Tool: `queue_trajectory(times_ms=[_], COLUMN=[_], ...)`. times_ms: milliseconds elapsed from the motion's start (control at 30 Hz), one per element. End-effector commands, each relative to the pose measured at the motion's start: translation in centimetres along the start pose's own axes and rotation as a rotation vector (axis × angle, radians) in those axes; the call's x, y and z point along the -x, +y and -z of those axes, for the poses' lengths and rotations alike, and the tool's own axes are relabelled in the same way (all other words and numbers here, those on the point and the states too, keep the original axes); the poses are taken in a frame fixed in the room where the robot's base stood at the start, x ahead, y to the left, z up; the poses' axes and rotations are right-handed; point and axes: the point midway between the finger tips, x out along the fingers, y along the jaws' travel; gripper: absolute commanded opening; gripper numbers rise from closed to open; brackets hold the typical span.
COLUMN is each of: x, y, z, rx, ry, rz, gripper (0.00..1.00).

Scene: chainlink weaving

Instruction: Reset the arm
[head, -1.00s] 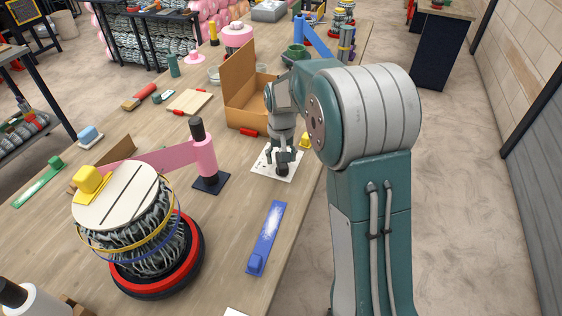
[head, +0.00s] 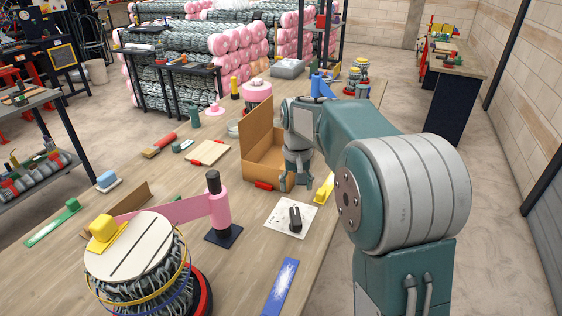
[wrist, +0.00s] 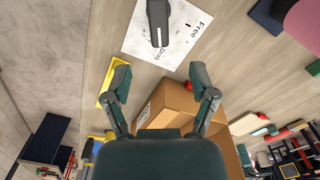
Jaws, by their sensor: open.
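My gripper (head: 293,182) is open, above the table near the open cardboard box (head: 262,168). In the wrist view, my gripper (wrist: 160,80) has its two fingers spread with nothing between the tips. A dark tool-like object (head: 295,217) rests on a white printed sheet (head: 278,222), apart from my gripper. The wrist view shows the dark object (wrist: 158,22) and the sheet (wrist: 135,42) beyond the fingertips.
A yellow piece (head: 324,188) lies right of the box by the table edge. A pink roll on a stand (head: 219,210), a blue strip (head: 282,287) and a wire bundle with a pale top (head: 130,245) stand or lie nearer. Bare floor lies right of the table.

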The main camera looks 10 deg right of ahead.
Motion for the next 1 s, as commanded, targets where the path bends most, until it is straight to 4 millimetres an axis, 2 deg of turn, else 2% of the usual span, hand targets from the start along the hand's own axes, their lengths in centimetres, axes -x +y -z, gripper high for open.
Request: queue_trajectory(times_ms=[133,267,400,600,800,1000], x=[0.6,2.7,5.0,7.1,7.9,7.3], y=[0.1,0.2,0.5,1.0,1.5,2.0], z=[-0.6,-3.0,-6.7,-12.1,-17.6,-22.9], rx=[0.002,0.013,0.029,0.051,0.072,0.095], ry=[0.011,0.058,0.123,0.214,0.307,0.399], rz=[0.001,0.006,0.012,0.019,0.024,0.028], gripper=[0.74,0.74,0.74,0.74,0.74,0.74])
